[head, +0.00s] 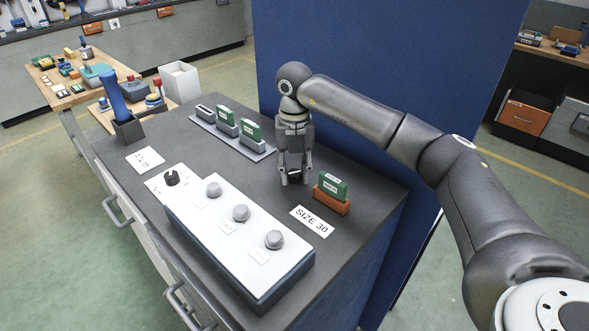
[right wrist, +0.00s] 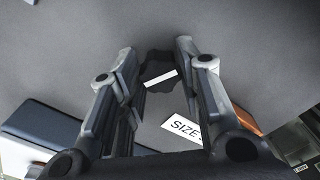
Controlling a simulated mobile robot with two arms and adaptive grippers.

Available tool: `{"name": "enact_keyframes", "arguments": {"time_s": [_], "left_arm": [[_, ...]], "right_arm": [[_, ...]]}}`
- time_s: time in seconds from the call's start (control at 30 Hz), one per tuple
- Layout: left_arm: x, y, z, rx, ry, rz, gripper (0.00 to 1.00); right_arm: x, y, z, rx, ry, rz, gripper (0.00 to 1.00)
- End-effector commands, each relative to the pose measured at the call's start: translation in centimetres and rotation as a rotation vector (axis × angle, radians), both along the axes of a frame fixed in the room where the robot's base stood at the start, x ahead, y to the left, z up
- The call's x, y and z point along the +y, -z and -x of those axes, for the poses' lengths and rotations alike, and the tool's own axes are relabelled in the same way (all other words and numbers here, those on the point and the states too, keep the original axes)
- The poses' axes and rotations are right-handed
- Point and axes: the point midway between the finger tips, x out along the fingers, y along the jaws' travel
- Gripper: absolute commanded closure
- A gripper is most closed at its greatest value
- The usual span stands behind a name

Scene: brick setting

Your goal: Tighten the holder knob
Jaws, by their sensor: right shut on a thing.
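My right gripper (head: 294,180) points down at the dark cabinet top, just left of an orange-brown holder (head: 331,203) with a green labelled block (head: 333,187) in it. It is shut on a black knob (right wrist: 158,62) with a white stripe, which sits between its fingertips in the right wrist view. In the head view the fingers mostly hide this knob. A corner of the orange-brown holder also shows in the right wrist view (right wrist: 246,120). Another black knob (head: 171,178) sits on a white plate at the left. My left gripper is not in view.
A white-topped box (head: 223,236) with several grey knobs lies in front. A "SIZE 30" card (head: 312,221) lies beside the orange-brown holder. A grey rail (head: 204,121) with holders is behind, and a dark stand (head: 128,130) with a blue handle is far left. A blue panel (head: 380,45) rises behind.

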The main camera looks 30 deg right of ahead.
Motion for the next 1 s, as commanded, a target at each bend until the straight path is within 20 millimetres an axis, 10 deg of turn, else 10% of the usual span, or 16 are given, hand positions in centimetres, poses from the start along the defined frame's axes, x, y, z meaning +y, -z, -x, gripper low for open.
{"name": "enact_keyframes", "arguments": {"time_s": [0.17,0.2,0.33,0.73,1.0], "left_arm": [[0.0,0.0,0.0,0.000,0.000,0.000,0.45],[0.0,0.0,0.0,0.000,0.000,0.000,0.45],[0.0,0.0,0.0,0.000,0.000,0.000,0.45],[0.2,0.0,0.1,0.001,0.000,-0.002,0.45],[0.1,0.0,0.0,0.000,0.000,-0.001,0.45]], "right_arm": [[-0.1,-0.3,-0.2,-0.009,0.002,-0.001,0.91],[-0.1,-0.3,-0.2,-0.010,0.002,0.000,0.64],[-0.1,-0.2,-0.2,-0.007,0.001,0.000,0.47],[0.0,-0.6,-0.1,-0.004,-0.001,0.000,0.46],[0.0,-5.5,-0.2,-0.008,-0.001,-0.002,0.46]]}}
